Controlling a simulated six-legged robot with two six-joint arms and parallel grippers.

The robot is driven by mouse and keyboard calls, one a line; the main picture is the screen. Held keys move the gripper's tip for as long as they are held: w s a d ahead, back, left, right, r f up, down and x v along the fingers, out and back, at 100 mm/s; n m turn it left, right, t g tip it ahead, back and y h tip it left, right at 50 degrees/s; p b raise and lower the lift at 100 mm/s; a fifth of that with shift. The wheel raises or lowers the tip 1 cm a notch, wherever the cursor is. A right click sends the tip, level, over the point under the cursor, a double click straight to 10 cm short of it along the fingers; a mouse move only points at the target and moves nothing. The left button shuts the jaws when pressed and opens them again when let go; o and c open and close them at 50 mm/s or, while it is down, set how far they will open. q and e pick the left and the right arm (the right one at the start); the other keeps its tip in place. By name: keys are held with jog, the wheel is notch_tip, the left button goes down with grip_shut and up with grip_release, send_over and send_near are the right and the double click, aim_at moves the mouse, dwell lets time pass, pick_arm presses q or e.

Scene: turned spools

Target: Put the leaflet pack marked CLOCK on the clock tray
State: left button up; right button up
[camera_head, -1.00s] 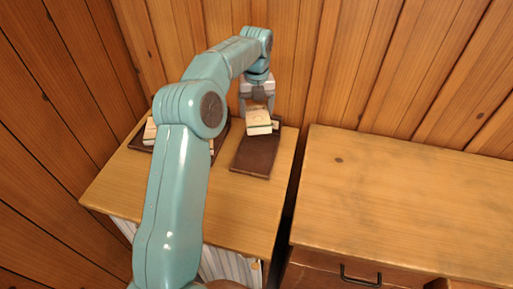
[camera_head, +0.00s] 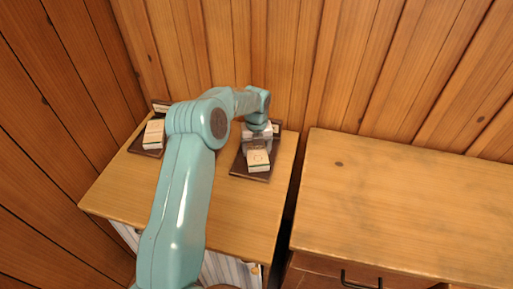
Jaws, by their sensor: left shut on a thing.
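A cream leaflet pack (camera_head: 258,160) with a small dark mark on its top is over the dark brown tray (camera_head: 240,170) on the right of the left-hand cabinet. The mark is too small to read. My left gripper (camera_head: 257,146) is shut on this pack from its far side, low over the tray. I cannot tell whether the pack touches the tray. The tray's small label at the back is partly hidden by the gripper. My right gripper is not in view.
A second dark tray (camera_head: 137,148) with another cream pack (camera_head: 153,135) lies at the left of the wooden cabinet top (camera_head: 235,215). A bare wooden drawer cabinet (camera_head: 400,200) stands to the right, across a narrow gap. Plank walls close off the back and left.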

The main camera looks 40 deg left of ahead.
aim_at(257, 151)
pick_arm(q)
jog(key=shift+s, duration=0.1)
jog(key=o, duration=1.1)
jog(key=shift+f, duration=0.15)
notch_tip(257, 151, up, 12)
jog(key=shift+r, duration=0.25)
